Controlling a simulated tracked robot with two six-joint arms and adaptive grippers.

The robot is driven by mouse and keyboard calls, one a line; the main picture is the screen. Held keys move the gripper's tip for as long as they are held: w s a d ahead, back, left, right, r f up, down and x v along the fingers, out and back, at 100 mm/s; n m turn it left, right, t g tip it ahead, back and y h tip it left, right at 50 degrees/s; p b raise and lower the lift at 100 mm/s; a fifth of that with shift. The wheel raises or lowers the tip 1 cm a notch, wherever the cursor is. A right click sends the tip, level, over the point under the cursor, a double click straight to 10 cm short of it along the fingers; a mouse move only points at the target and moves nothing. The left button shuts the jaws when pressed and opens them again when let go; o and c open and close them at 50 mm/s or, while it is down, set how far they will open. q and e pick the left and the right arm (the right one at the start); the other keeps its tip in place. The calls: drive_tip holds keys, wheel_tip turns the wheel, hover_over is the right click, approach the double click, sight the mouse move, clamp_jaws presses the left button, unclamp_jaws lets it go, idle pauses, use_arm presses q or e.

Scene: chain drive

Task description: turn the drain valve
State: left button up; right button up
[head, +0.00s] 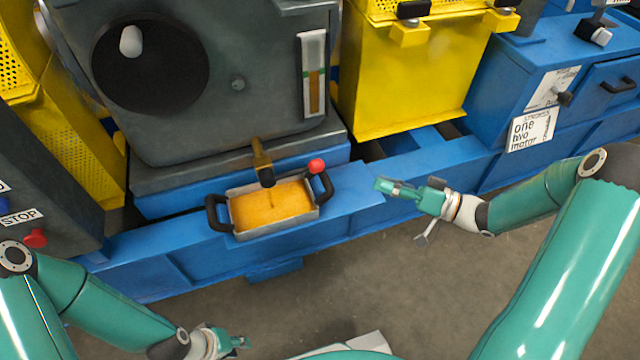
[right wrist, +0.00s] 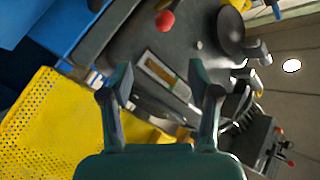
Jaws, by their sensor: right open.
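The brass drain valve (head: 262,160) sticks out low on the front of the grey gearbox housing. A red ball knob (head: 316,166) shows to its right; a red knob also shows at the top of the right wrist view (right wrist: 165,21). Below the spout, a metal tray (head: 275,231) with black handles holds amber oil, with a thin streak under the spout. My right gripper (head: 384,187) is open and empty, right of the tray and apart from the knob; its fingers also show in the right wrist view (right wrist: 160,88). My left gripper (head: 240,343) is low at the front, away from the valve; its jaws are unclear.
The tray stands on the blue base frame (head: 150,262). A sight glass (head: 313,75) with amber fluid is on the housing. A yellow guard (head: 410,85) and a blue cabinet (head: 500,100) stand right of it. A red stop button (head: 36,238) is at left. The front floor is clear.

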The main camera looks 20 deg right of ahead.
sight(323, 167)
drive_tip(key=shift+n+y, duration=0.3)
drive_tip(key=b+x, duration=0.1)
drive_tip(key=x, duration=0.3)
drive_tip(key=b+x, duration=0.2)
drive_tip(key=x, duration=0.3)
drive_tip(key=f+b+x, duration=0.1)
drive_tip(key=b+x, duration=0.1)
drive_tip(key=x, duration=0.3)
drive_tip(key=shift+s+a, duration=0.25)
drive_tip(key=shift+a, duration=0.15)
drive_tip(key=shift+x, duration=0.85)
use_arm(q)
wheel_tip(323, 167, down, 6)
use_arm(e)
drive_tip(key=shift+r, duration=0.1)
clamp_jaws()
drive_tip(key=shift+d, duration=0.35)
use_arm(q)
drive_tip(key=shift+r, duration=0.1)
use_arm(e)
drive_tip(key=shift+a, duration=0.3)
